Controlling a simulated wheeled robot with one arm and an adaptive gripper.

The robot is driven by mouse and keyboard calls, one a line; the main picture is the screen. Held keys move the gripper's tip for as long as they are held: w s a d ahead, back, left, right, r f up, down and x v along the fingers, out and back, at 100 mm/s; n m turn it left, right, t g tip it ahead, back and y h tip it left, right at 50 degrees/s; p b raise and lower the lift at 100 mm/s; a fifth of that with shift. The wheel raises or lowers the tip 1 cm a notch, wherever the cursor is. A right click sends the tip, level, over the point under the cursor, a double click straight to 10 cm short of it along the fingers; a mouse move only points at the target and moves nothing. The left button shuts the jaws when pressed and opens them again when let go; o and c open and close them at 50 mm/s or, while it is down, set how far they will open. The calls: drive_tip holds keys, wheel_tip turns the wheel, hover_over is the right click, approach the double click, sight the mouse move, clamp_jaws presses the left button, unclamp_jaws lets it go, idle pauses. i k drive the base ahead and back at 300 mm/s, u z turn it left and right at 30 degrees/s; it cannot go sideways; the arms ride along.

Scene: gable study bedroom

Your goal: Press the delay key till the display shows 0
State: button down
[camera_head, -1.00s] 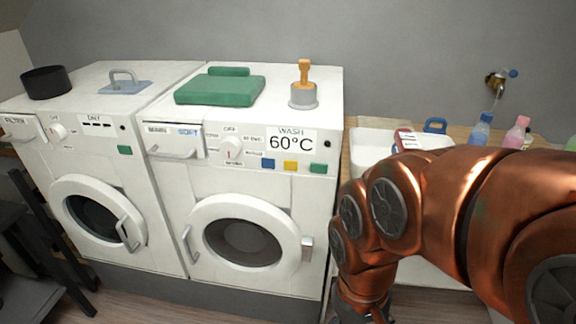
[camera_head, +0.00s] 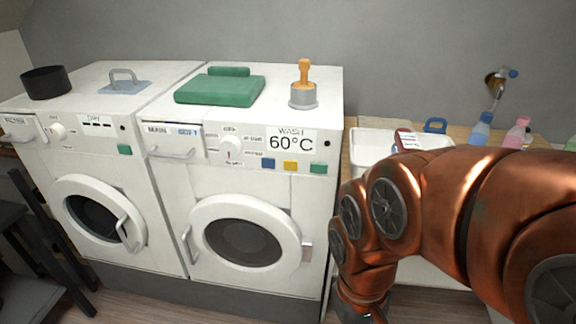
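The washer (camera_head: 255,185) is the right-hand white machine. Its display (camera_head: 291,143) reads "WASH" and "60°C". Below it sit a blue key (camera_head: 268,163), a yellow key (camera_head: 290,166) and a green key (camera_head: 318,168). I cannot read any label saying which is the delay key. A round selector dial (camera_head: 229,149) is left of the display, its small lettering blurred. My copper arm bends down at the right, in front of the space beside the washer, apart from the keys. My gripper's fingertips do not show; the arm's end runs toward the bottom edge.
The dryer (camera_head: 85,150) stands left, with a small display (camera_head: 97,122) and a green key (camera_head: 124,150). A white basin (camera_head: 370,150) and bottles (camera_head: 481,130) are right. A dark chair is left.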

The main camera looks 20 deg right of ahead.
sight(289, 164)
drive_tip(key=z, duration=1.9)
drive_tip(key=k, duration=1.25)
drive_tip(key=u, duration=1.85)
drive_tip(key=i, duration=0.5)
drive_tip(key=z, duration=0.05)
